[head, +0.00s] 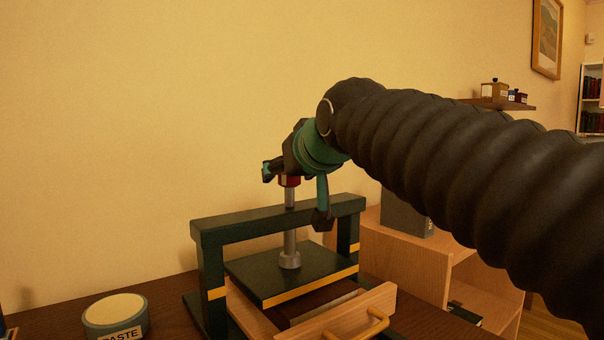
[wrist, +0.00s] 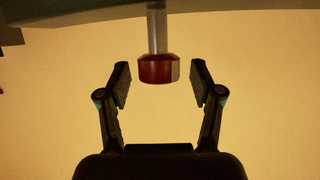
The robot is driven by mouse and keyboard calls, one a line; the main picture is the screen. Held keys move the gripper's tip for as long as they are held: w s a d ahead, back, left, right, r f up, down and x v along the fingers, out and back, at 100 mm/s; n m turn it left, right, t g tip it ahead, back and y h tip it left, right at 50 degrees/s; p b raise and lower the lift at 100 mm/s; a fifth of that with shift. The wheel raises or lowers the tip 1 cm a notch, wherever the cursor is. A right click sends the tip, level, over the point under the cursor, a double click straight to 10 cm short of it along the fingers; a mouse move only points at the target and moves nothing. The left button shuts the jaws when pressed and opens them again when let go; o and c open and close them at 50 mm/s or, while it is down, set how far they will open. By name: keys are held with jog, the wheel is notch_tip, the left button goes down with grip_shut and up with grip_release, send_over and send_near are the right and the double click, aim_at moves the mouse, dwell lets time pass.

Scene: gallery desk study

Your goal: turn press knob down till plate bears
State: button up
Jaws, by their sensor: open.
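The press (head: 210,232) is a dark green frame with yellow bands. Its screw (head: 290,240) runs down through the crossbar to the dark green plate (head: 262,275). The red knob (head: 290,181) tops the screw, partly hidden by my gripper (head: 297,195) in the head view. In the wrist view the knob (wrist: 158,69) has a pale patch on its right side and lies between the fingertips of my gripper (wrist: 160,84). The fingers are open, with a visible gap on each side of the knob. A wooden drawer or box (head: 345,314) is under the plate; whether the plate touches it is unclear.
A paste tub (head: 115,314) stands on the dark desk, left of the press. A wooden shelf unit (head: 412,262) with a grey box (head: 404,216) stands at the right, behind the press. A small wall shelf (head: 500,103) holds jars. Plain wall lies behind.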

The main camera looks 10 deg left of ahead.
jog(key=v, duration=1.1)
jog(key=shift+s, duration=0.1)
